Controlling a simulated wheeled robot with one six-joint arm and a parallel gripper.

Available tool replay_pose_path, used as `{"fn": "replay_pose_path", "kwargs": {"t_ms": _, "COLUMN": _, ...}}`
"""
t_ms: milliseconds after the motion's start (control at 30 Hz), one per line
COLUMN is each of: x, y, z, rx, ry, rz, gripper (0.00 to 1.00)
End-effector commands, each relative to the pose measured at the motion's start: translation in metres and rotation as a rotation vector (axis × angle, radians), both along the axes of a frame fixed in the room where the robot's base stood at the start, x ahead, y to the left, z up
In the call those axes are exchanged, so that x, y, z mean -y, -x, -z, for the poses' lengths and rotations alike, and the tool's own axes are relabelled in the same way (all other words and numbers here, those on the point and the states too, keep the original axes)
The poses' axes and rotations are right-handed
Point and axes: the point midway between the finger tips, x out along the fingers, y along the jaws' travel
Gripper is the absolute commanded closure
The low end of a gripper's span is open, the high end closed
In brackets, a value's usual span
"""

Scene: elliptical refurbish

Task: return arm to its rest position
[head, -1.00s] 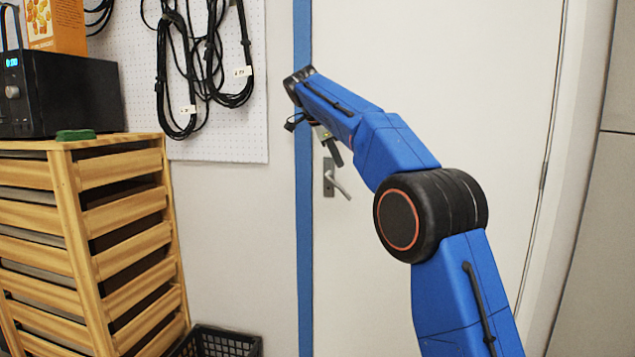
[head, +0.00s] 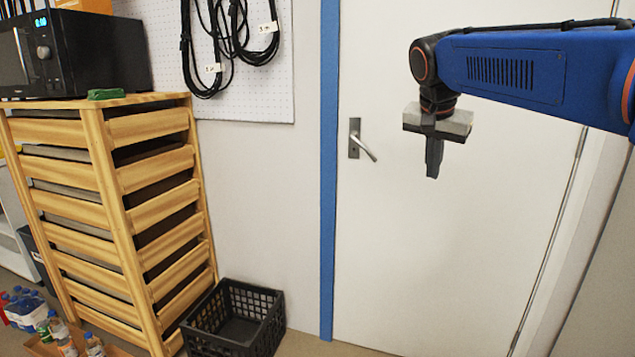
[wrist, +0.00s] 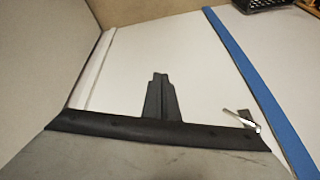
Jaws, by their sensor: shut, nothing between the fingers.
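My gripper (head: 434,172) hangs from my blue arm at the upper right of the head view, pointing down in front of a white door. Its fingers are together and hold nothing. In the wrist view my gripper (wrist: 158,78) shows as closed dark fingers against the white door. The arm reaches in from the right edge of the head view, with its last long link nearly level.
The white door (head: 440,260) has a metal handle (head: 362,140) left of my gripper. A wooden drawer unit (head: 108,130) carries a black microwave (head: 90,50). A black crate (head: 235,315) and bottles (head: 58,325) are on the floor.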

Motion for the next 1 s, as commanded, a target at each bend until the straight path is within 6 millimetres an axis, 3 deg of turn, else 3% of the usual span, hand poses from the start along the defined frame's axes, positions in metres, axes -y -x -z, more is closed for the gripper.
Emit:
{"fn": "replay_pose_path", "kwargs": {"t_ms": 33, "x": 0.005, "y": 0.019, "z": 0.009, "rx": -0.007, "ry": 0.003, "rz": -0.034, "gripper": 1.0}}
{"fn": "replay_pose_path", "kwargs": {"t_ms": 367, "x": 0.023, "y": 0.128, "z": 0.083, "rx": -0.051, "ry": 0.023, "rz": -0.278, "gripper": 1.0}}
{"fn": "replay_pose_path", "kwargs": {"t_ms": 700, "x": 0.029, "y": 0.235, "z": 0.182, "rx": -0.063, "ry": 0.048, "rz": -0.512, "gripper": 1.0}}
{"fn": "replay_pose_path", "kwargs": {"t_ms": 833, "x": 0.029, "y": 0.269, "z": 0.22, "rx": -0.062, "ry": 0.059, "rz": -0.587, "gripper": 1.0}}
{"fn": "replay_pose_path", "kwargs": {"t_ms": 1000, "x": 0.027, "y": 0.296, "z": 0.254, "rx": -0.059, "ry": 0.071, "rz": -0.652, "gripper": 1.0}}
